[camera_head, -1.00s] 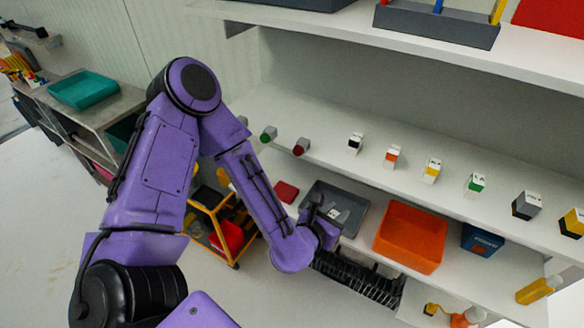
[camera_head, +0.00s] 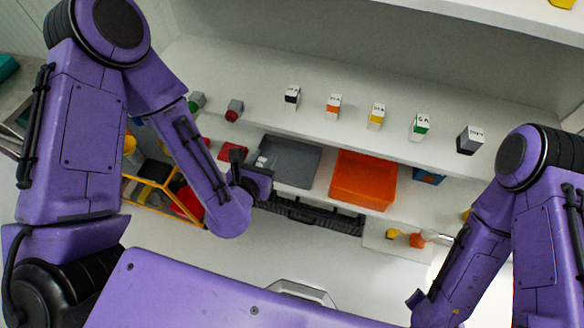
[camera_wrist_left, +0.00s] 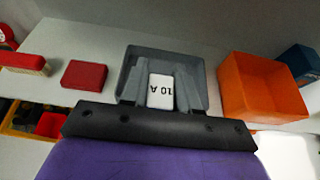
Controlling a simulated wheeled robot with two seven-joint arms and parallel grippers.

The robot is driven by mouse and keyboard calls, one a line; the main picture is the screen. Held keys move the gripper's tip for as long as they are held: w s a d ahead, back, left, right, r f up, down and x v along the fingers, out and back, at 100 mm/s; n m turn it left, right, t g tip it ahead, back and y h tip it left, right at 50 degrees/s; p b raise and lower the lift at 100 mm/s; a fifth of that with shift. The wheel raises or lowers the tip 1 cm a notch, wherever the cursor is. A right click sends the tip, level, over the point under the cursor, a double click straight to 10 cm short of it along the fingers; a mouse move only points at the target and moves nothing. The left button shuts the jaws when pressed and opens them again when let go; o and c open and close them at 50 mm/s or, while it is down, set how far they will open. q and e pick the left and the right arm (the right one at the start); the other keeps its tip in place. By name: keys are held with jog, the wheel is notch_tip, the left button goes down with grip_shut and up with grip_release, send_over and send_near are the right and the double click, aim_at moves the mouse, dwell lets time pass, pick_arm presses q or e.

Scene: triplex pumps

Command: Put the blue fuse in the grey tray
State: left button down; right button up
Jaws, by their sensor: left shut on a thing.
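My left gripper (camera_head: 264,164) is at the left end of the grey tray (camera_head: 296,163). In the left wrist view, its fingers (camera_wrist_left: 160,78) reach over the grey tray (camera_wrist_left: 204,82) and are shut on a small block, the fuse (camera_wrist_left: 161,92). The fuse's visible face is white and marked "10 A". Its coloured sides are hidden, so I cannot see blue on it. I cannot tell whether it touches the tray floor. My right arm is at the lower right of the head view; its jaws cannot be made out.
An orange bin (camera_head: 363,180) stands right of the tray, with a blue box (camera_head: 430,176) beyond. A red block (camera_wrist_left: 85,75) lies left of the tray. Several labelled blocks, including a green-and-white one (camera_head: 420,127), line the shelf above. A black ribbed strip (camera_head: 312,214) runs in front.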

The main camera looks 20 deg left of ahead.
aim_at(295, 170)
pick_arm(q)
jog(key=w+d+f+b, duration=0.2)
jog(key=b, duration=0.3)
jog(key=w+d+f+b, duration=0.1)
jog(key=w+f+b, duration=0.1)
jog(key=b, duration=0.3)
jog(key=shift+w+d+f, duration=0.35)
jog(key=shift+f, duration=0.05)
jog(key=w+d+f, duration=0.2)
jog(key=w+f, duration=0.1)
jog(key=shift+d+p, duration=0.1)
jog(key=shift+p, duration=0.2)
notch_tip(295, 170, down, 2)
jog(key=shift+f, duration=0.25)
jog(key=shift+w+f, duration=0.1)
jog(key=shift+f, duration=0.25)
